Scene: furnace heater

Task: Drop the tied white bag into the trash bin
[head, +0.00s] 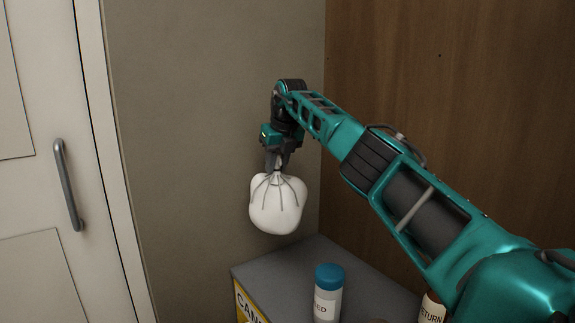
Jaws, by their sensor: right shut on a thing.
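The tied white bag (276,206) hangs upright in the middle of the head view, gathered at its neck. My right gripper (278,162) points down and is shut on the bag's tied neck. The bag is held in the air near the back left edge of a grey-topped box; how far it is from the box is hard to tell. My left gripper is not in view. No trash bin can be made out for sure in this view.
The grey-topped box (285,262) has a yellow label on its front. On it stands a white bottle with a blue cap (327,293). A bottle marked "RETURN" (432,308) is partly hidden by my right arm. A white door (40,170) is at left; walls stand close behind.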

